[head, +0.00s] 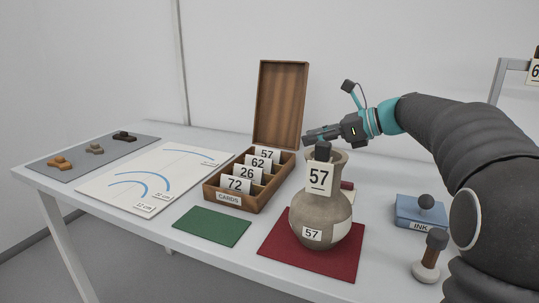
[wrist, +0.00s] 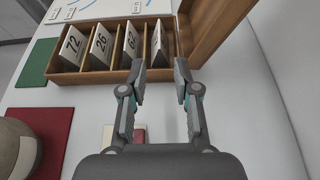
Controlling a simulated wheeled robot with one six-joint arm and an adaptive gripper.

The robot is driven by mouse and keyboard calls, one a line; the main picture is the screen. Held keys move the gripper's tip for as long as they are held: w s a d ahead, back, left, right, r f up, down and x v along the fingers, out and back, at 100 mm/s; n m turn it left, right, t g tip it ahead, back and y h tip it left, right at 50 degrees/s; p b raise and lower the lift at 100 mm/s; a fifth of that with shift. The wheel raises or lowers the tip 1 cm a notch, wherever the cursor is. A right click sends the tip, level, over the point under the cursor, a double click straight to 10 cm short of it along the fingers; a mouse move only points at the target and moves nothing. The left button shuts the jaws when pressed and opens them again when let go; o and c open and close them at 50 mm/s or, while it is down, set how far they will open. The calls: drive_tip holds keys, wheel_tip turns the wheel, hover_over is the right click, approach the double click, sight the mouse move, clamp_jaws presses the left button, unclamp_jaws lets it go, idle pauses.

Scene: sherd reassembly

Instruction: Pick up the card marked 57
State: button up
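A card marked 57 (head: 267,154) stands in the rear compartment of the wooden card box (head: 228,198). In the wrist view, that rear card (wrist: 158,43) is steeply angled and its number is hard to read. My gripper (head: 314,139) is right of the box and above the table. In the wrist view, my gripper (wrist: 160,72) is open and empty, its fingertips short of the rear compartment. Another card marked 57 (head: 319,179) shows in front of the vase (head: 335,222), with a dark block at its top. The vase also bears a 57 label.
Cards 62 (head: 259,163), 26 (head: 247,174) and 72 (head: 236,186) fill the other compartments. The box's raised lid (head: 281,104) stands behind. A red mat (head: 280,250) lies under the vase. An ink pad (head: 421,212) and stamp (head: 430,257) are at right.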

approach(268, 150)
drive_tip(key=x, duration=0.5)
drive_tip(key=shift+w+r+b, duration=0.2)
drive_tip(key=shift+b, duration=0.2)
drive_tip(key=x, duration=0.5)
drive_tip(key=shift+f+b, duration=0.25)
drive_tip(key=shift+b, duration=0.15)
drive_tip(key=c, duration=0.5)
